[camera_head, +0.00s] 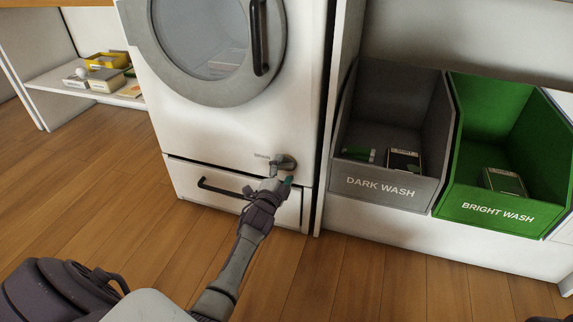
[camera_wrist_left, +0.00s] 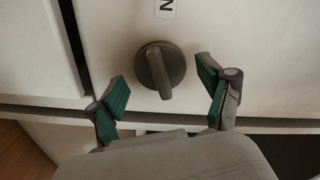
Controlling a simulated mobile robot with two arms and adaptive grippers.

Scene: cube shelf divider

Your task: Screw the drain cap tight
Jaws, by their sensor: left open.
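The drain cap (camera_head: 286,161) is a dark grey round knob low on the right of the white washer front, beside a small label. In the left wrist view the cap (camera_wrist_left: 160,68) shows a raised grip bar, slightly tilted from vertical. My left gripper (camera_head: 279,178) reaches up to the cap from below in the head view. In the left wrist view my left gripper (camera_wrist_left: 162,88) is open, with one green-padded finger on each side of the cap and a visible gap to both. It holds nothing. My right gripper is not clearly in view.
The washer (camera_head: 220,132) has a round door above and a drawer with a black handle (camera_head: 221,187) below. A grey DARK WASH bin (camera_head: 382,189) and a green BRIGHT WASH bin (camera_head: 496,210) stand to the right. A low shelf (camera_head: 55,80) with boxes is at the left. The wooden floor in front is clear.

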